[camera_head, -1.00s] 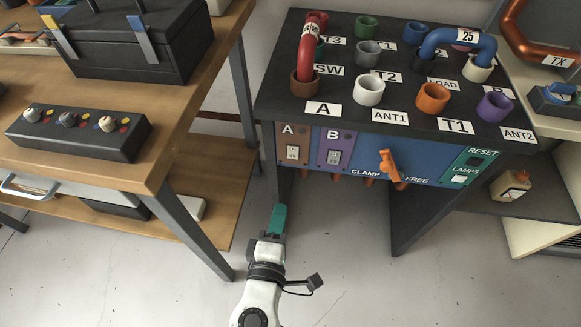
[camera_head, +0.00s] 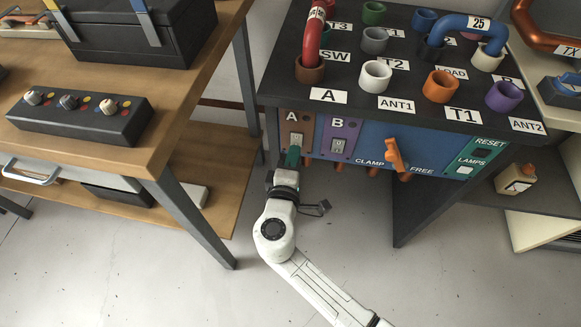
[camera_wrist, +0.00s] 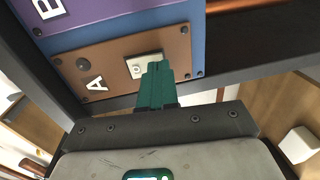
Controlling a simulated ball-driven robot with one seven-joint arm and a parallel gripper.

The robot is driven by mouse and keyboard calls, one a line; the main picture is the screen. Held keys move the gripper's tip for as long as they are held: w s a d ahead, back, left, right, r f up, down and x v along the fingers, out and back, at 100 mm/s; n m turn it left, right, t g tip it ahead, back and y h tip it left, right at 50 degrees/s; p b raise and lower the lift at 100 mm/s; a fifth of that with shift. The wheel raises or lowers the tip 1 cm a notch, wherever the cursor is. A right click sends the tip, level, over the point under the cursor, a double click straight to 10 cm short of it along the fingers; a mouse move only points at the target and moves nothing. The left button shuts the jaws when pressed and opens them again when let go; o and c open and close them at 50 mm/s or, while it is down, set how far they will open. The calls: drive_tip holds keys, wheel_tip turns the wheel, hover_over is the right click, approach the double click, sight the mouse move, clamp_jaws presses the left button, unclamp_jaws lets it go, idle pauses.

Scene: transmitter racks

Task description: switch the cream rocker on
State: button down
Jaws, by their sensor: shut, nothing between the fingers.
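A pale cream rocker (camera_head: 297,141) sits in the brown plate marked A (camera_head: 287,130) on the front of the dark bench. It also shows in the wrist view (camera_wrist: 134,66), partly hidden behind my fingertips. My gripper (camera_head: 292,153) has green fingers, shut with nothing between them. In the wrist view the fingertips (camera_wrist: 157,68) are right at the rocker's edge. I cannot tell whether they touch it or which way the rocker is tilted. A second pale rocker (camera_head: 339,145) sits in the purple plate marked B (camera_head: 336,127).
An orange handle (camera_head: 396,155) between CLAMP and FREE stands out from the blue panel to the right. A wooden bench (camera_head: 150,165) with a metal leg (camera_head: 195,220) stands to the left. Pipe sockets cover the dark bench's top. The floor in front is clear.

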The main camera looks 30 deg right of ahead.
drive_tip(key=shift+w+d, duration=0.15)
drive_tip(key=shift+w, duration=0.05)
drive_tip(key=shift+f, duration=0.1)
drive_tip(key=shift+w+d, duration=0.1)
drive_tip(key=shift+w, duration=0.05)
idle(0.3)
drive_tip(key=v, duration=1)
drive_tip(key=shift+s+a, duration=0.2)
drive_tip(key=shift+s, duration=0.15)
